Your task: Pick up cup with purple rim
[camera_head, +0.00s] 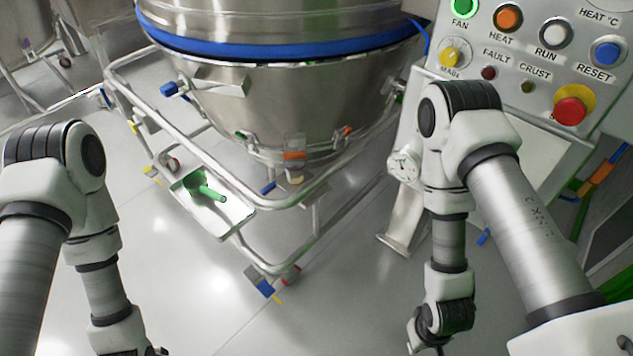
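I cannot make out a cup with a purple rim in the head view. A green scoop-like object (205,190) with a handle lies on a small metal tray (235,222) on the frame's lower left side; its rim does not look purple. My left arm comes down at the left and my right arm at the right. Both grippers are beyond the bottom edge of the picture, so their fingers and anything in them are hidden.
A large steel vessel (290,95) with a blue band stands in a tubular wheeled frame (330,190). A control panel (525,65) with buttons, including a red emergency stop (569,111), stands at upper right.

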